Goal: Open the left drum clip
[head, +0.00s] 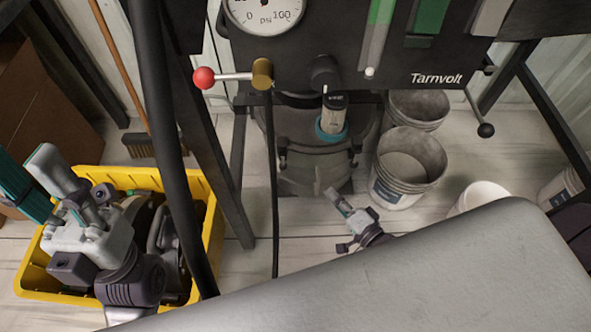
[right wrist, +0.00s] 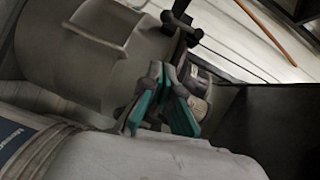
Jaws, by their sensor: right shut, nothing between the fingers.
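The grey drum (head: 315,170) stands under the black panel in the head view, and its body (right wrist: 85,75) fills the upper left of the right wrist view. Its left clip (head: 283,160) is a small dark part below the rim. Another dark clip (head: 355,150) sits at the right. My right gripper (head: 333,194) is low in front of the drum, apart from both clips and empty. In the right wrist view its teal-padded fingers (right wrist: 164,72) are together; a dark clip (right wrist: 181,22) lies beyond them, which one I cannot tell.
A yellow crate (head: 207,215) with dark machine parts stands at the left, under my left arm. Grey buckets (head: 400,185) stand right of the drum. A red-knobbed lever (head: 204,78) and a hanging black hose (head: 273,190) are above and left of the drum.

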